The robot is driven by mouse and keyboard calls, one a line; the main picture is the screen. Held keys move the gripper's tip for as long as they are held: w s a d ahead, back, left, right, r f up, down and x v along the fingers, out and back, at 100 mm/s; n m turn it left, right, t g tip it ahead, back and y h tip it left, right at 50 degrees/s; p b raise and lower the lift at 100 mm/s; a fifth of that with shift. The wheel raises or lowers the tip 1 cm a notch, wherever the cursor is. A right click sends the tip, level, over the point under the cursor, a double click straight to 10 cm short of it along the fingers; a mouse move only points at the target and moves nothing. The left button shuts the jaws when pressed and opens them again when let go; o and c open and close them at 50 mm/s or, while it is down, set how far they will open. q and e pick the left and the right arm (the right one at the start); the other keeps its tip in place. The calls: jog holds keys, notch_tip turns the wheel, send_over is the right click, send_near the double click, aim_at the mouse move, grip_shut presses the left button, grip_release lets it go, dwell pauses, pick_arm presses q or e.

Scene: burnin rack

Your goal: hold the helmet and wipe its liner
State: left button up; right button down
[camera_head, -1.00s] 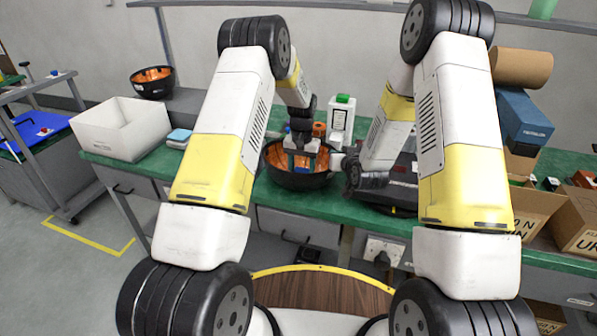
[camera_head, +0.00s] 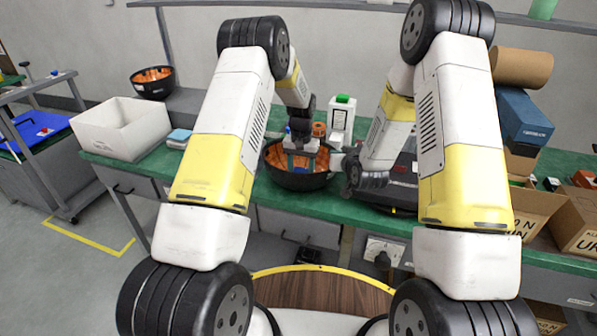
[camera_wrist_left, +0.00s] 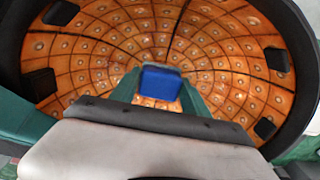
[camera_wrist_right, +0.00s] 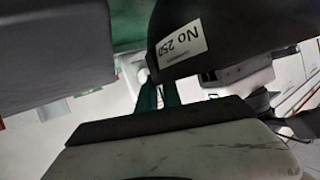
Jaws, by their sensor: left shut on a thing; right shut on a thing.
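The helmet (camera_head: 299,183) is a black shell with an orange, dotted liner (camera_head: 275,157), lying open side up on the green bench in the head view. The liner fills the left wrist view (camera_wrist_left: 95,60), with several dark pads around its edge. My left gripper (camera_wrist_left: 160,88) is shut on a blue wiping block (camera_wrist_left: 160,80), inside the shell over the liner; whether the block touches the liner is unclear. My right gripper (camera_wrist_right: 158,92) is shut at the helmet's edge on the right side. The black shell with a "No 250" label (camera_wrist_right: 180,45) shows above its fingers.
A second black helmet with orange liner (camera_head: 152,84) stands at back left. A white bin (camera_head: 120,128) and blue cloths (camera_head: 178,137) lie left. A white bottle with green cap (camera_head: 342,112) stands behind the helmet. A dark case (camera_head: 398,190) and cardboard boxes (camera_head: 575,220) crowd the right.

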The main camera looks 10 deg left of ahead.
pick_arm(q)
jog(key=shift+s+d, duration=0.1)
jog(key=shift+d, duration=0.25)
pick_arm(e)
jog(key=shift+f, duration=0.1)
pick_arm(q)
jog(key=shift+a+f, duration=0.1)
jog(key=shift+a, duration=0.9)
jog(key=shift+d, duration=1)
jog(key=shift+a, duration=0.15)
jog(key=shift+a, duration=0.8)
jog(key=shift+d, duration=0.5)
